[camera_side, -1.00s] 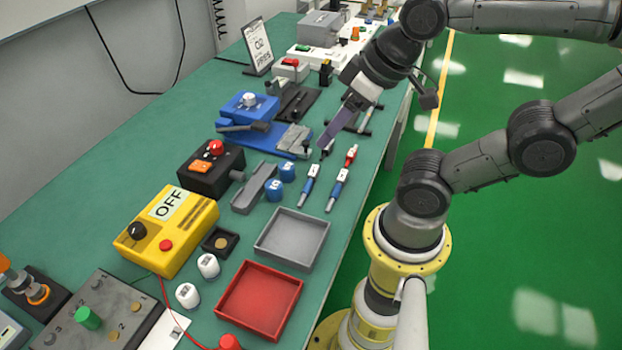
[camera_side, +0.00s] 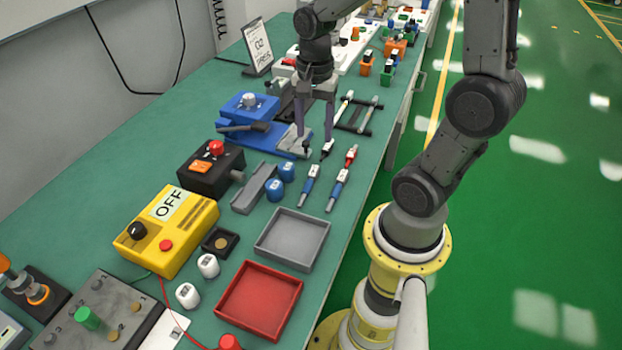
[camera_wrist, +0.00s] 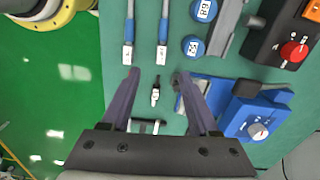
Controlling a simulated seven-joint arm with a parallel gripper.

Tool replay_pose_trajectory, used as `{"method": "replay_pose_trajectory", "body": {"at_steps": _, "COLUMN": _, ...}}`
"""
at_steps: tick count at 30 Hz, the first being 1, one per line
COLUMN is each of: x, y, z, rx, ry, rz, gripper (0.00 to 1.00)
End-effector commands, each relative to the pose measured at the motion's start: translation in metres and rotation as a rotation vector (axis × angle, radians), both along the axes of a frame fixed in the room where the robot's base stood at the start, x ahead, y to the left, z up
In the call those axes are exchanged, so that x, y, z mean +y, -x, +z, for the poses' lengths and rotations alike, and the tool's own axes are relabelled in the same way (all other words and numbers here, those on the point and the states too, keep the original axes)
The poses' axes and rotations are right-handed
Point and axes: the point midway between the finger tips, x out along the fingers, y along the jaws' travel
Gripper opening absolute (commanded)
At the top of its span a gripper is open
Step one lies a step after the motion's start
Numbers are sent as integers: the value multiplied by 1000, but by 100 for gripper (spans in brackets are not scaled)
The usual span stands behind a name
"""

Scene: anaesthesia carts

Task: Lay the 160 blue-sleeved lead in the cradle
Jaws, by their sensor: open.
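Two blue-sleeved leads lie side by side on the green bench, a left one (camera_side: 308,188) and a right one (camera_side: 337,191). Each has a white tag too small to read; in the wrist view they lie at the top, the left one (camera_wrist: 163,28) and the right one (camera_wrist: 130,28). A black-sleeved lead (camera_side: 327,149) and a red-sleeved lead (camera_side: 351,156) lie beyond them. A grey channel-shaped block (camera_side: 250,190), perhaps the cradle, sits left of the leads and looks empty. My gripper (camera_side: 317,145) is open and empty, pointing down; its fingers (camera_wrist: 157,76) straddle the black lead's area from above.
Two blue canisters (camera_side: 274,190) stand between the block and leads. A grey tray (camera_side: 292,239) and red tray (camera_side: 260,299) are empty in front. A blue device (camera_side: 250,107) and a black rack (camera_side: 358,115) lie beyond; a black box with a red knob (camera_side: 211,170) is left.

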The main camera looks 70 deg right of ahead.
Motion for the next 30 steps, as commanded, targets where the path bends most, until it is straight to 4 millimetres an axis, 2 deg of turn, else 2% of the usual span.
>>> {"method": "replay_pose_trajectory", "body": {"at_steps": 3, "x": 1, "y": 1, "z": -25, "rx": 6, "ry": -3, "rz": 2, "gripper": 61}}
{"method": "replay_pose_trajectory", "body": {"at_steps": 9, "x": 1, "y": 1, "z": -56, "rx": 3, "ry": -1, "rz": 3, "gripper": 61}}
{"method": "replay_pose_trajectory", "body": {"at_steps": 17, "x": 1, "y": 0, "z": -74, "rx": 2, "ry": -1, "rz": 4, "gripper": 61}}
{"method": "replay_pose_trajectory", "body": {"at_steps": 25, "x": 2, "y": -3, "z": -111, "rx": 1, "ry": -1, "rz": 4, "gripper": 61}}
{"method": "replay_pose_trajectory", "body": {"at_steps": 30, "x": 1, "y": -3, "z": -118, "rx": -1, "ry": 1, "rz": 4, "gripper": 61}}
